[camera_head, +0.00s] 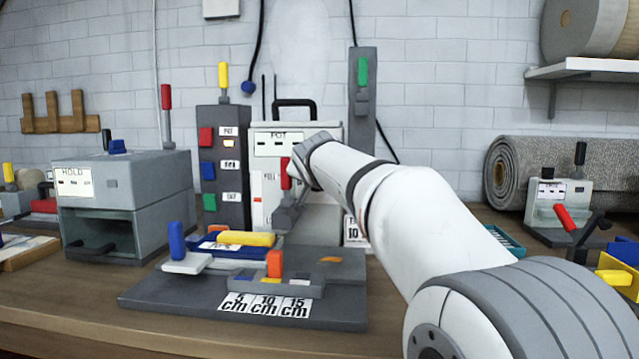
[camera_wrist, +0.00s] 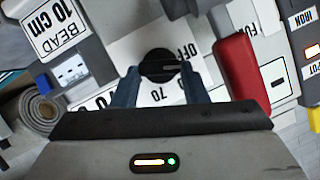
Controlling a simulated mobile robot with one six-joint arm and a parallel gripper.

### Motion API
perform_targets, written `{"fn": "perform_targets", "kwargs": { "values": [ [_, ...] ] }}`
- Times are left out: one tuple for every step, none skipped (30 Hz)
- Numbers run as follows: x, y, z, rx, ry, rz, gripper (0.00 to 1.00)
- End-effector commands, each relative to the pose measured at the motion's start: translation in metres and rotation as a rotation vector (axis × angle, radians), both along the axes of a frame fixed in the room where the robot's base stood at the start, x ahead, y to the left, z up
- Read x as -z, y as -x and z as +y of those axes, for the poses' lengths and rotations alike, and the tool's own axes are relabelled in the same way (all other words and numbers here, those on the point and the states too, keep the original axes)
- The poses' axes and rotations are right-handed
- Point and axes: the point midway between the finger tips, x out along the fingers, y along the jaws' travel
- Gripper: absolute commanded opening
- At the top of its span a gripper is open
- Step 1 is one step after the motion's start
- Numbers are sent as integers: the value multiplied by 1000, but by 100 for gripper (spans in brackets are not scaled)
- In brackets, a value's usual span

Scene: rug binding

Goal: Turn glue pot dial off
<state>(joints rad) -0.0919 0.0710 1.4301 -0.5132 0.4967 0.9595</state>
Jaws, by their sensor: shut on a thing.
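The glue pot (camera_head: 263,183) is a white box with a black top handle and a "POT" label, standing against the wall in the head view. In the head view the dial is hidden.
A red lever (camera_wrist: 238,68) stands close beside my right finger. A grey tower with coloured buttons (camera_head: 222,165) adjoins the pot on the left. A grey fixture board (camera_head: 165,293) with coloured handles lies in front. A rolled rug (camera_head: 510,175) lies at the right.

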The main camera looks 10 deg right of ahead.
Motion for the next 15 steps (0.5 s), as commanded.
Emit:
{"fn": "perform_targets", "kwargs": {
  "values": [
    [6,0,0,2,0,13,17],
    [6,0,0,2,0,13,17],
    [6,0,0,2,0,13,17],
    [6,0,0,2,0,13,17],
    [6,0,0,2,0,13,17],
    [6,0,0,2,0,13,17],
    [6,0,0,2,0,13,17],
    [6,0,0,2,0,13,17],
    [6,0,0,2,0,13,42],
    [6,0,0,2,0,13,44],
    [6,0,0,2,0,13,47],
    [5,0,0,2,0,12,50],
    [5,0,0,3,-1,11,52],
    [5,0,0,2,-1,10,55],
    [4,0,0,3,0,9,58]
  ]
}}
